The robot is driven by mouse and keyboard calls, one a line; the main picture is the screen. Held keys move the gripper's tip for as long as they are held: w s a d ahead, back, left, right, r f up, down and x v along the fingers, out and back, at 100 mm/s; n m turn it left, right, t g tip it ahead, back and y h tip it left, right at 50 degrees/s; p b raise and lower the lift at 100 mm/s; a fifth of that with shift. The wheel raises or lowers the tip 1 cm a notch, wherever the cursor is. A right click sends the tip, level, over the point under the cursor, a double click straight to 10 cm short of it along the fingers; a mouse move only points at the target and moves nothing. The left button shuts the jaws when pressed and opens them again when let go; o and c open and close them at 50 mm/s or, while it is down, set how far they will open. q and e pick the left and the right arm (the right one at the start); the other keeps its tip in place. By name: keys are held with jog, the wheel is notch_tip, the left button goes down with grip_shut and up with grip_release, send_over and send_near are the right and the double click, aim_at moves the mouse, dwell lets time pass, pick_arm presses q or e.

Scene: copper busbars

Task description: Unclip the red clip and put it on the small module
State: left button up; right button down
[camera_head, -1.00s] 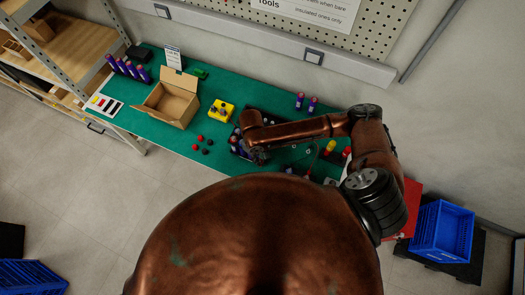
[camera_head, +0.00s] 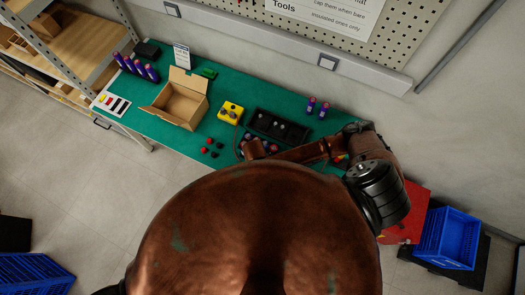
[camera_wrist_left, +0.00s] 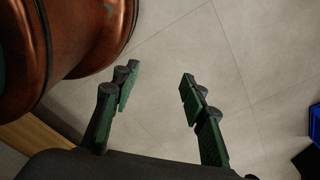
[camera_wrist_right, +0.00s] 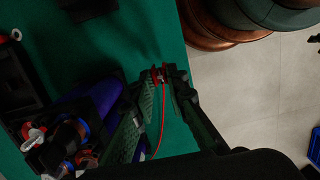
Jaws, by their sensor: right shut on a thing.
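In the right wrist view my right gripper (camera_wrist_right: 160,80) is shut on a small red clip (camera_wrist_right: 160,75) at its fingertips. A thin red lead (camera_wrist_right: 163,112) hangs from the clip and curves down past the fingers. Left of the fingers is a dark holder (camera_wrist_right: 30,110) with purple cells and red, blue and white round parts; I cannot tell whether it is the small module. In the head view my arm and body hide the right gripper and clip. In the left wrist view my left gripper (camera_wrist_left: 159,80) is open and empty above the floor.
On the green table (camera_head: 140,115) stand a black tray (camera_head: 278,127), a yellow box (camera_head: 230,112), an open cardboard box (camera_head: 181,100) and several purple cells (camera_head: 136,67). A blue crate (camera_head: 445,235) stands at right.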

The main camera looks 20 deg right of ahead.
jog(key=shift+f+b, duration=0.5)
jog(key=shift+f, duration=0.3)
jog(key=shift+r, duration=0.25)
jog(key=shift+p, duration=0.7)
pick_arm(q)
jog(key=shift+w+f, duration=0.15)
jog(key=shift+w, duration=0.75)
jog(key=shift+s, duration=0.25)
pick_arm(e)
jog(key=shift+f+p, duration=0.1)
jog(key=shift+p, duration=0.35)
pick_arm(q)
jog(key=shift+r, duration=0.4)
pick_arm(e)
jog(key=shift+f, duration=0.2)
